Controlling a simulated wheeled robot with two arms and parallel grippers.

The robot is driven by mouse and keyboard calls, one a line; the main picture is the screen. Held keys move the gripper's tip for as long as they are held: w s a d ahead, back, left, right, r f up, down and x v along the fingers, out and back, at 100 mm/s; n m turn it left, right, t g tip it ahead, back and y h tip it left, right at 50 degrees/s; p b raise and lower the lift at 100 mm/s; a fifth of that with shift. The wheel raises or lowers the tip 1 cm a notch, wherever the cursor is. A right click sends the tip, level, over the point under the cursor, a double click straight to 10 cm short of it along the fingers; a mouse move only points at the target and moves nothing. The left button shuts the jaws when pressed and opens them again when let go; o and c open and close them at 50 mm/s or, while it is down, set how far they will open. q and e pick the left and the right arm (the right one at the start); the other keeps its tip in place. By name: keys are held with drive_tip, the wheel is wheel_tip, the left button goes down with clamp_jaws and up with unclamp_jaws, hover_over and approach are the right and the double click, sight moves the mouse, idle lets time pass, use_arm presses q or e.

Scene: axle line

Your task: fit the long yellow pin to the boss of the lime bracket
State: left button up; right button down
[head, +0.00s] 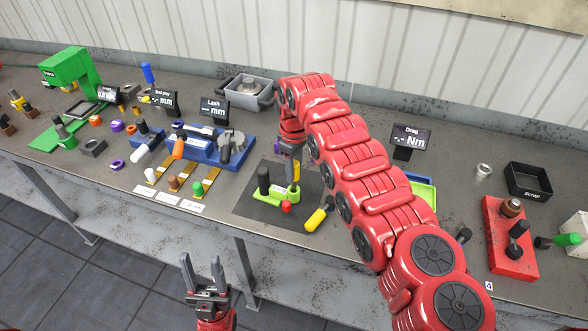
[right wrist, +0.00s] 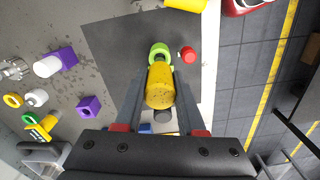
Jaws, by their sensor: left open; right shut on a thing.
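The lime bracket (head: 276,194) lies on a dark mat, with a black upright post (head: 264,181) at its left and a red round piece (head: 286,206) at its front edge. My right gripper (head: 291,176) is shut on a yellow pin (right wrist: 160,88), which stands over the right end of the bracket. In the right wrist view a lime ring (right wrist: 159,49) shows beyond the pin; I cannot tell whether the pin is inside it. Another yellow piece (head: 318,217) with a dark end lies at the mat's right edge. My left gripper (head: 207,275) is open and empty, in front of the bench.
A blue fixture (head: 205,148) with several parts is left of the mat. A red block (head: 510,240) with dark pins and a black bin (head: 530,180) are at the right. My red right arm hides part of the bench's middle. Small loose parts lie at the left.

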sight(294, 187)
idle(0.4)
drive_tip(key=shift+b, duration=0.5)
drive_tip(key=shift+f, duration=0.15)
idle(0.4)
drive_tip(key=shift+f+b, duration=1.5)
drive_tip(key=shift+f, duration=1.05)
drive_tip(key=shift+c, duration=2.2)
unclamp_jaws()
drive_tip(key=shift+r, duration=0.1)
